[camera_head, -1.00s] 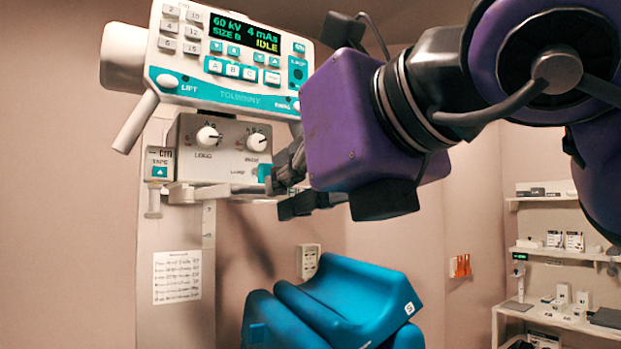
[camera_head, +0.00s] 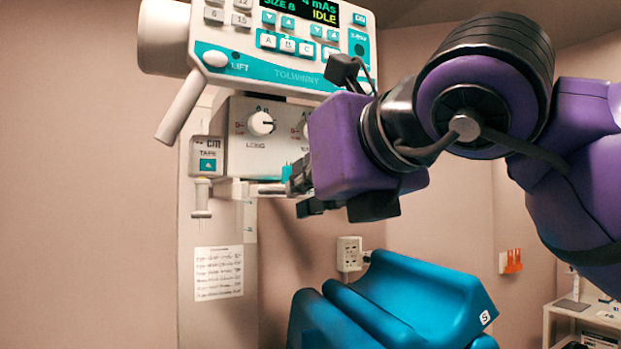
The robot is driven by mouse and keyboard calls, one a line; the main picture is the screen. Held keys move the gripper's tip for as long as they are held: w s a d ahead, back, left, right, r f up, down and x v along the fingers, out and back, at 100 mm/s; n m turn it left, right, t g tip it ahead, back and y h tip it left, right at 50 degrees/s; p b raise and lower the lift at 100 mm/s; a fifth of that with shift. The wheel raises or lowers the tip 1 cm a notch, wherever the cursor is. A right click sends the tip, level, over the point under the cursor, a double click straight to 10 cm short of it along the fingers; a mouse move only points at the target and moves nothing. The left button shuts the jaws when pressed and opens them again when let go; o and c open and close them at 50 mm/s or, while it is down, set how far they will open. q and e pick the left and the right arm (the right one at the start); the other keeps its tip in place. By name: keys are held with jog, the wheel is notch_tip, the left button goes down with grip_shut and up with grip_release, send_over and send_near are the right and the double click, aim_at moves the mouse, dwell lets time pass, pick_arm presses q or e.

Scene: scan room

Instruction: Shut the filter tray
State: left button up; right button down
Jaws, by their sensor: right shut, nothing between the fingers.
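The white collimator box (camera_head: 237,140) with its dials hangs under the control panel. A small teal piece (camera_head: 287,173) shows at its lower right edge, just above the pale rail (camera_head: 266,188), beside my fingers. It may be part of the filter tray, but the tray itself is mostly hidden and I cannot tell how far out it stands. My right gripper (camera_head: 304,192), on a purple wrist, comes from the right. Its dark fingers are shut and empty, close to the teal piece; contact cannot be told. My left gripper is not in view.
The control panel (camera_head: 230,57) with a slanted handle (camera_head: 178,118) is above. A blue padded cushion (camera_head: 410,300) stands below my right gripper. A wall outlet (camera_head: 349,254) is behind, and a shelf (camera_head: 570,308) is at the lower right. The left side is clear.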

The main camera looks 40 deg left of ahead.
jog(key=a, duration=0.1)
jog(key=w+a, duration=0.1)
jog(key=shift+a+r, duration=0.15)
jog(key=shift+a, duration=0.15)
jog(key=shift+w+a, duration=0.15)
jog(key=shift+a, duration=0.15)
